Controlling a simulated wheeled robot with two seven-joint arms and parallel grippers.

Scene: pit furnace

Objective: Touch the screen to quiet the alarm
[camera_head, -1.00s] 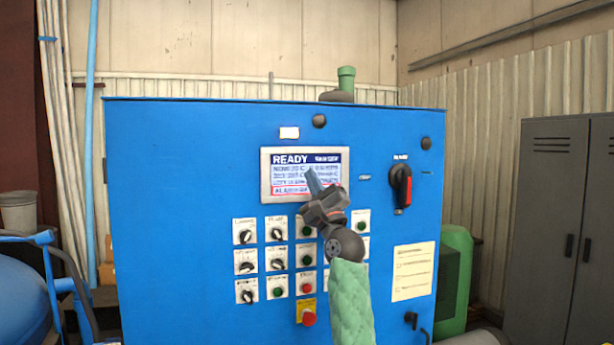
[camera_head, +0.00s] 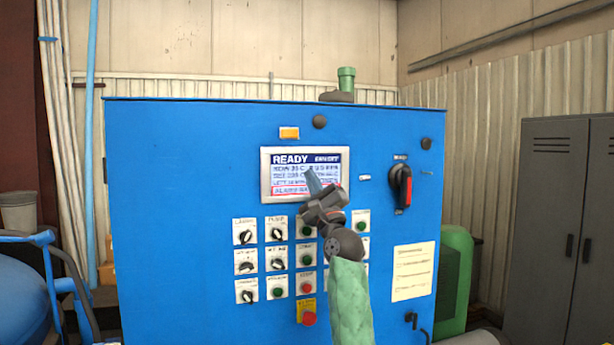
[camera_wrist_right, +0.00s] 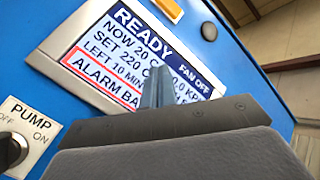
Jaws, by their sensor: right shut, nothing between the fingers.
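The screen (camera_head: 285,173) is set in a pale frame on the front of a blue control cabinet. It reads READY across the top, with a red-outlined alarm bar along its bottom edge. In the right wrist view the screen (camera_wrist_right: 135,35) shows READY, FAN OFF and a red-boxed line starting ALARM BA (camera_wrist_right: 100,80), partly covered by my fingers. My right gripper (camera_head: 311,174) is shut and empty, its fingertips in front of the screen's lower middle. I cannot tell whether the tips touch it. My left gripper is out of view.
Below the screen are rows of labelled knobs and buttons, with a red stop button (camera_head: 309,318) lowest. An amber lamp (camera_head: 289,133) sits above the screen. A red-black switch (camera_head: 401,186) is to the right. Grey lockers (camera_head: 550,220) stand at the far right.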

